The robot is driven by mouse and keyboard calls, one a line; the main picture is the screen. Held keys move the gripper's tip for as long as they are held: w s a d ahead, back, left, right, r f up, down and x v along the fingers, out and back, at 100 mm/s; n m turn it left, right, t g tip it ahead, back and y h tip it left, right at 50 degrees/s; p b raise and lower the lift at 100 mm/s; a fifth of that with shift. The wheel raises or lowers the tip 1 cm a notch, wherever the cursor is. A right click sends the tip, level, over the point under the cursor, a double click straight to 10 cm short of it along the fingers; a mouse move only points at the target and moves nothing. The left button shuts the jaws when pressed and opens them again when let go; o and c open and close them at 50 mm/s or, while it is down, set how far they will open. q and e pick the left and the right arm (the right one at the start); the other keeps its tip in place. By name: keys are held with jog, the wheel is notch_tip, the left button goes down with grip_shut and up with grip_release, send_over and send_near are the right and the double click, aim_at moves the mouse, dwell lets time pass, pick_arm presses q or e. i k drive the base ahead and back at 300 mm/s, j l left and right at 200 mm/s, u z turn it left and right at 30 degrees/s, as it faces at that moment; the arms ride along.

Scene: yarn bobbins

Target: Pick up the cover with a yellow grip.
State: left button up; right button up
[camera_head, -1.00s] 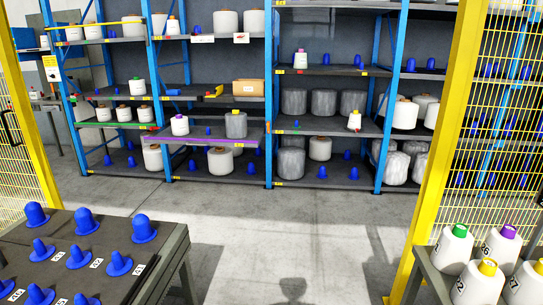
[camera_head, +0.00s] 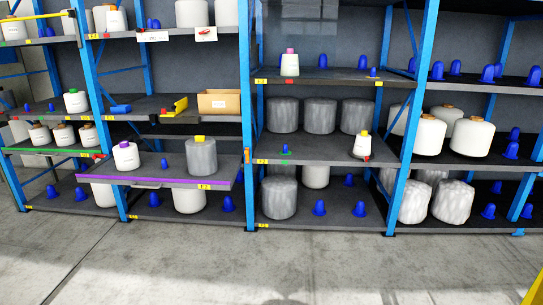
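A grey, mottled cylinder-shaped cover (camera_head: 201,157) with a yellow grip (camera_head: 199,138) on top stands upright on the purple-edged pull-out shelf (camera_head: 160,182). That shelf is in the left middle of the rack. A small white bobbin (camera_head: 362,147) with a yellow top stands on the middle shelf further right. Neither of my grippers shows in the head view.
A white bobbin (camera_head: 126,155) with a purple top and a blue peg stand left of the cover. A cardboard box (camera_head: 219,102) sits on the shelf above. Blue uprights (camera_head: 247,100) divide the rack. The concrete floor (camera_head: 230,260) in front is clear.

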aim_at(201, 151)
jog(key=i+u, duration=0.15)
jog(key=i, duration=0.6)
jog(key=i+u, duration=0.15)
jog(key=i, duration=0.6)
jog(key=i+l+u, duration=0.15)
jog(key=i, duration=0.6)
